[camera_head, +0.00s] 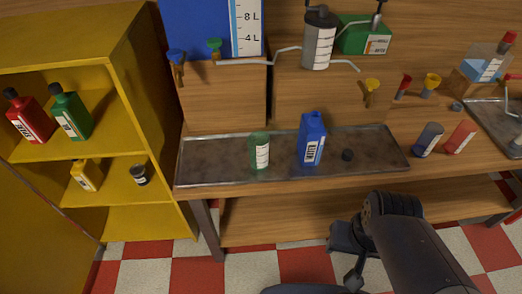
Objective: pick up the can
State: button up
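A green can (259,151) with a white label stands upright on the metal tray (215,165) on the bench, left of a blue bottle (312,140). I cannot tell which one the task means. My dark arm reaches in from the lower right, in front of and below the bench edge. The end of my arm, with my gripper (354,274), is low over the floor, apart from all of these; its fingers are too unclear to read.
A yellow cabinet (118,60) at the left holds red, green and yellow bottles and a small dark can (139,174). A grey pump can (319,38) with spouts stands at the back. The tray's left part is clear.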

aim_at(312, 138)
jog(key=j+z, duration=0.65)
jog(key=z, duration=0.15)
jog(key=i, duration=0.05)
